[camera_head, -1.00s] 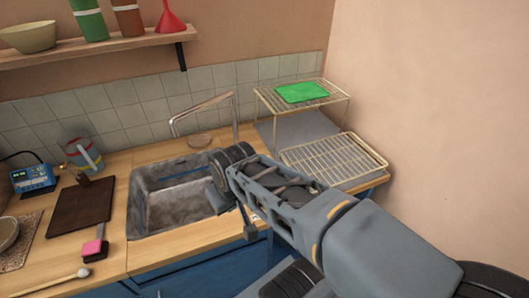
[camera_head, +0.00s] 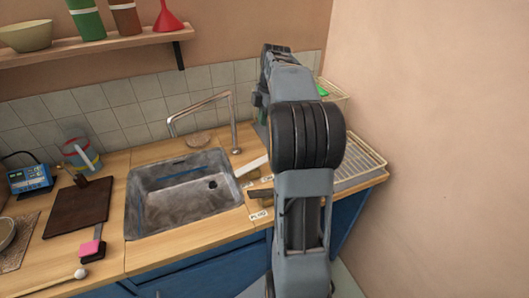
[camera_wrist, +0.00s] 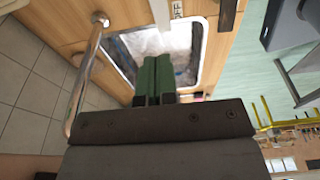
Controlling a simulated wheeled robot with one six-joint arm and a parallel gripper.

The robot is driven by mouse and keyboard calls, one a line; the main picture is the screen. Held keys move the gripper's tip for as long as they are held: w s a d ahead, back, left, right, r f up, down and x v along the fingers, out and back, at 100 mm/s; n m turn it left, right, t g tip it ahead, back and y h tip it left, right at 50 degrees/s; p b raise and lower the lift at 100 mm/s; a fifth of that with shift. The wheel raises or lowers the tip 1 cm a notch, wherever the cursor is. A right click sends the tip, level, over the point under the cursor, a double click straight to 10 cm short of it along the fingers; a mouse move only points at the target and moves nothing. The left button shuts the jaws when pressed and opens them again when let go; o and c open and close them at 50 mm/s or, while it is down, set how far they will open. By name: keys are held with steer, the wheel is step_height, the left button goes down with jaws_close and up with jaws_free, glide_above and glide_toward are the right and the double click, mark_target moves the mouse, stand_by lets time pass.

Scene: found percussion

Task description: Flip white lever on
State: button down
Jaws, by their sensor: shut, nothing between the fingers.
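The white lever (camera_head: 252,165) is a pale bar on the counter between the sink and my arm, slanting up to the right. A brown lever (camera_head: 260,192) is just in front of it, partly behind my arm. Small white labels lie by them; one label (camera_head: 258,215) is too small to read surely. In the wrist view my gripper (camera_wrist: 152,62) shows green fingers pressed together, empty, with the sink beyond them. A label reading OFF (camera_wrist: 178,10) is at the top of that view.
The sink (camera_head: 143,228) has a bent metal faucet (camera_head: 236,125) behind it; the faucet also stands left of my fingers in the wrist view (camera_wrist: 84,75). A wire rack (camera_head: 368,152) is right of my arm. A cutting board (camera_head: 78,207) lies left.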

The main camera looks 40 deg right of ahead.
stand_by(0.3)
glide_above(263, 160)
steer(key=f, duration=0.9)
steer(key=shift+w+a+f, duration=0.15)
steer(key=shift+a+f, duration=0.2)
steer(key=f, duration=0.1)
steer(key=d+f, duration=0.1)
steer(key=f, duration=0.1)
steer(key=shift+d+f, duration=0.1)
steer(key=shift+f, duration=0.4)
steer(key=shift+d, duration=0.1)
steer(key=shift+s, duration=0.2)
